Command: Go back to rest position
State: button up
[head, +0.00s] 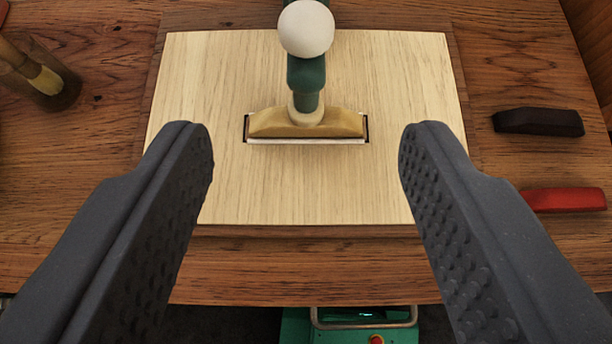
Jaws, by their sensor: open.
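My gripper (306,150) is open in the head view, with its two dark grey ribbed fingers wide apart and nothing between their pads. Beyond and between the fingers, a tool with a white ball top (306,28), a dark green shaft and a tan wooden foot (306,123) stands on a pale wooden board (230,190). The foot sits over a dark-edged slot with a white strip along its front. The fingers look clear of the tool.
The board lies on a brown wooden table (240,285). A black block (538,122) and a red block (565,199) lie at the right. A jar with a wooden-handled item (45,80) stands at the left. Part of a green machine (350,328) shows below the table's front edge.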

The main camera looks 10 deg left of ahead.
jog(key=shift+s+d+r, duration=0.1)
jog(key=shift+s+r, duration=0.25)
jog(key=shift+s, duration=0.2)
jog(key=w+d+r+t+p, duration=0.1)
jog(key=w+d+r, duration=0.15)
jog(key=r, duration=0.55)
jog(key=w+d+r+t, duration=0.1)
jog(key=w+d+r, duration=0.15)
jog(key=r, duration=0.45)
jog(key=d+r+m+t+h, duration=0.1)
jog(key=d+r+t, duration=0.1)
jog(key=d+r, duration=1)
notch_tip(320, 180, up, 2)
jog(key=shift+w+r, duration=0.25)
jog(key=shift+w, duration=0.15)
dwell(4.2)
